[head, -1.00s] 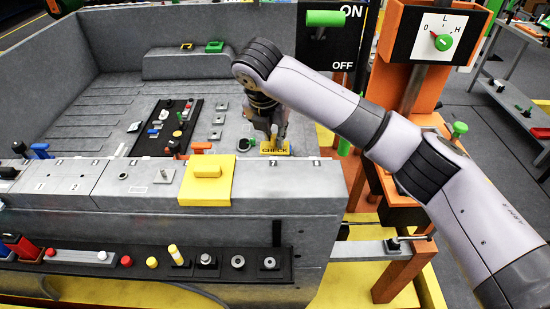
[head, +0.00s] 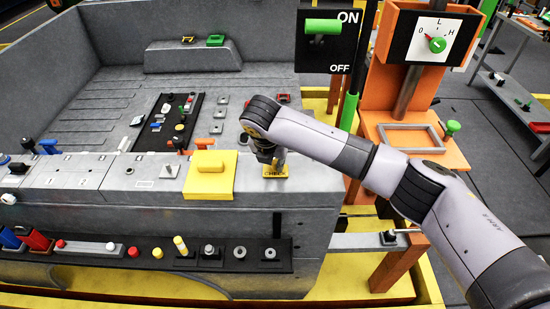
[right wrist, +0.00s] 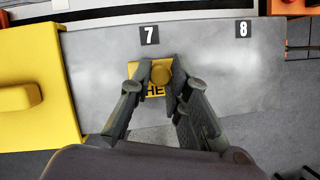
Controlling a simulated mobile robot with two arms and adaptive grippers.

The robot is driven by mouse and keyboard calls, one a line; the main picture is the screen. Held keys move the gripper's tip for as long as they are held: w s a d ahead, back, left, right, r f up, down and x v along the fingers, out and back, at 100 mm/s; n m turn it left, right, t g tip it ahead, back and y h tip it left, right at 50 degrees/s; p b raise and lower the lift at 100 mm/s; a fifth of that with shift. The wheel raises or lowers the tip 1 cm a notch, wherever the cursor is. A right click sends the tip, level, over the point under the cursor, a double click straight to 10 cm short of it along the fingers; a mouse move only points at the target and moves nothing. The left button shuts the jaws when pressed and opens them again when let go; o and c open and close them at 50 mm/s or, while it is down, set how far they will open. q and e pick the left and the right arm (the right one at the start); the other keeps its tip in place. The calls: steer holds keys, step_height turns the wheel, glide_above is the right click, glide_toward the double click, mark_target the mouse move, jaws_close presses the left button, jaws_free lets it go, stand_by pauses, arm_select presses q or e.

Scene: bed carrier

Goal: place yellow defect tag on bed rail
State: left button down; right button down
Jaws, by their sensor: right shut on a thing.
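The yellow defect tag (head: 275,171) has black lettering reading CHECK. My right gripper (head: 272,158) is shut on it, over the top of the grey bed rail (head: 310,180), to the right of a yellow block. In the right wrist view the fingers (right wrist: 160,82) close on the yellow knob of the tag (right wrist: 144,90). The tag is near the mark 7 (right wrist: 149,35) on the rail, with the mark 8 (right wrist: 243,29) further right. Whether the tag touches the rail cannot be told. My left gripper is not in view.
The yellow block with a handle (head: 208,178) stands on the rail close left of the gripper. A black strip with several knobs (head: 140,250) runs along the rail's front. An orange stand with a dial (head: 437,44) is at right. The rail right of the tag is clear.

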steer(key=shift+f, duration=0.1)
steer(key=c, duration=1.5)
jaws_free()
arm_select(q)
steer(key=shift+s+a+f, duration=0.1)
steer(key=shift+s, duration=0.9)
